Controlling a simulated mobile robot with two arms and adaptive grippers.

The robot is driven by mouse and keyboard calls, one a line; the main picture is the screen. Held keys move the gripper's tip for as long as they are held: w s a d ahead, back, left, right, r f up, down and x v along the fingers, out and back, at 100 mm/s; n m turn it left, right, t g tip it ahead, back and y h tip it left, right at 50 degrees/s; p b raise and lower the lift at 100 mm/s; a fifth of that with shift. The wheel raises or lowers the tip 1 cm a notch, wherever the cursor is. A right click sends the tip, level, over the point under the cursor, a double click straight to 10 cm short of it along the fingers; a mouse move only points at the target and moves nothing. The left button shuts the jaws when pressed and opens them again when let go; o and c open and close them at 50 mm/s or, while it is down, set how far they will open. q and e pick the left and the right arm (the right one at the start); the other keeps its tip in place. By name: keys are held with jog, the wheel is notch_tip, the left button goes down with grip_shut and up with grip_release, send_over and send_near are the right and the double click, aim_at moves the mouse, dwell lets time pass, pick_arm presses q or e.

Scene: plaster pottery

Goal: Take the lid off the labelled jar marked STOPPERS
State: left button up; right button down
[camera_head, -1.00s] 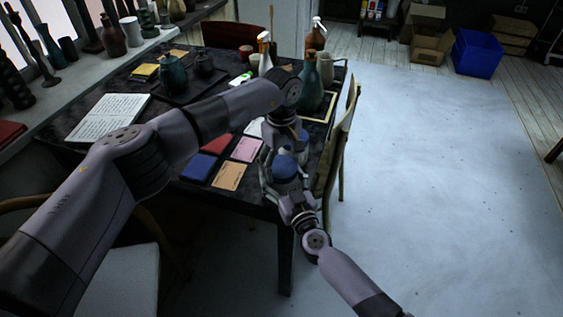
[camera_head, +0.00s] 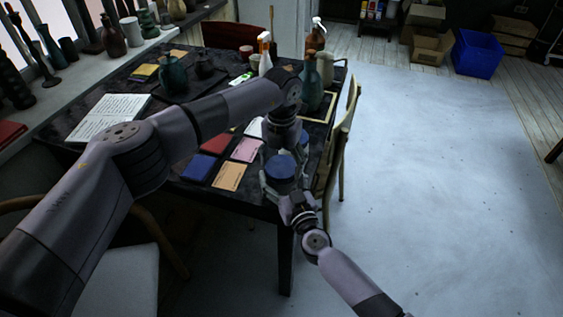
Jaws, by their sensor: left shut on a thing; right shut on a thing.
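A round blue jar top (camera_head: 280,168) shows at the right front corner of the dark table, above a darker, mostly hidden jar body. I cannot read a label on it. My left gripper (camera_head: 282,152) comes down from above, with its fingers around the blue top and shut on it. My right gripper (camera_head: 278,192) reaches in from the lower right and is shut on the jar lower down. The fingers hide much of the jar, and I cannot tell whether there is a gap between lid and body.
Coloured cards, including a pink one (camera_head: 246,149) and an orange one (camera_head: 230,176), lie left of the jar. A green bottle (camera_head: 311,85) and a spray bottle (camera_head: 265,52) stand behind. A wooden chair (camera_head: 345,135) is close on the right. An open notebook (camera_head: 108,117) lies at left.

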pick_arm(q)
jog(key=n, duration=0.6)
jog(key=shift+n, duration=0.3)
jog(key=n, duration=0.3)
jog(key=shift+n, duration=0.4)
jog(key=n, duration=0.8)
jog(key=shift+w, duration=0.1)
jog(key=shift+r, duration=0.3)
jog(key=shift+r, duration=0.85)
